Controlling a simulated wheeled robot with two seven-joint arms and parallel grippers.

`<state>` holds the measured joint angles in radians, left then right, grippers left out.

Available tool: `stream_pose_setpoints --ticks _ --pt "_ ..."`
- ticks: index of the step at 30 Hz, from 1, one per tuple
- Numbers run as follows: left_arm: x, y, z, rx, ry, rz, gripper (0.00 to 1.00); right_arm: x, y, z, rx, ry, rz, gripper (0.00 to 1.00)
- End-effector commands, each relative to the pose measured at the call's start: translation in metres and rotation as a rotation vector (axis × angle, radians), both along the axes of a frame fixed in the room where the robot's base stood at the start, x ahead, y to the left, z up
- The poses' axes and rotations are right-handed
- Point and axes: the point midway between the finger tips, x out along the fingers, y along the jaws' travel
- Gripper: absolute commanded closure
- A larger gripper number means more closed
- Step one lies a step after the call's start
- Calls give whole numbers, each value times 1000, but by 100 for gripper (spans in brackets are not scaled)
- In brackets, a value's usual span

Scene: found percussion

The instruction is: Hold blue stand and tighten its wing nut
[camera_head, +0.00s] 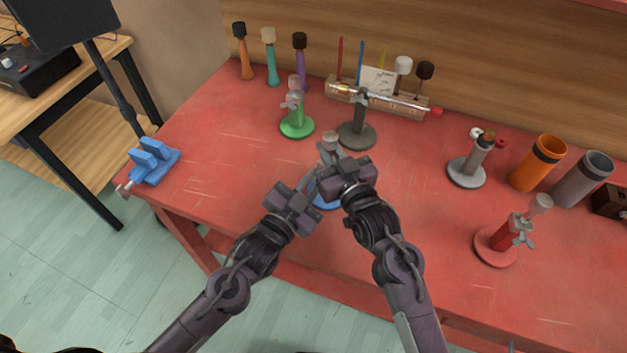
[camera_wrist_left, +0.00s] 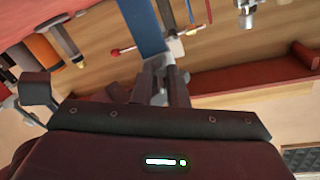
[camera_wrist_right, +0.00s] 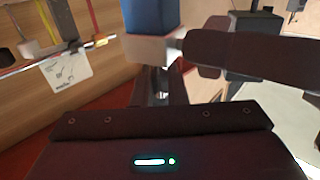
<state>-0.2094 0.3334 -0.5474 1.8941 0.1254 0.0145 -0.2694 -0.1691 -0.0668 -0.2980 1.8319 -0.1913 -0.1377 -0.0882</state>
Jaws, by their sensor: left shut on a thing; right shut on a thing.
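The blue stand (camera_head: 328,204) stands near the front middle of the red table, mostly hidden behind my grippers. Its blue base edge and grey top show in the head view. Its blue post also shows in the left wrist view (camera_wrist_left: 142,27) and in the right wrist view (camera_wrist_right: 150,14). My left gripper (camera_head: 310,182) is shut at the stand from the left. My right gripper (camera_head: 331,166) is shut high on the stand, close to its grey top, from the right. The wing nut itself is hidden by the fingers, so its exact grip cannot be seen.
Behind stand a green stand (camera_head: 297,126) and a dark stand (camera_head: 357,134) bearing a rod. A grey stand (camera_head: 467,172), a red stand (camera_head: 496,246) and an orange cup (camera_head: 537,163) are at right. A blue vise (camera_head: 152,163) sits at the left edge. The front middle tabletop is clear.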

Motion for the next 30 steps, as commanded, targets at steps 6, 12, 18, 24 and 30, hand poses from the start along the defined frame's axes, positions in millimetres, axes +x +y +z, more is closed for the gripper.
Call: stream_pose_setpoints --ticks 6,12,18,24,30 --pt "-3 -4 -3 29 -9 -12 100 0 1 0 0 -1 1 100" --pt "-4 -4 -3 118 -55 -13 100 0 1 1 1 0 1 100" --pt "-4 -5 -4 266 -133 -15 100 0 1 1 2 -1 2 100" --pt "-4 -5 -4 434 -222 -17 100 0 1 1 2 -1 2 100" --pt "-4 -5 -5 599 -309 -16 100 0 2 1 2 -2 3 100"
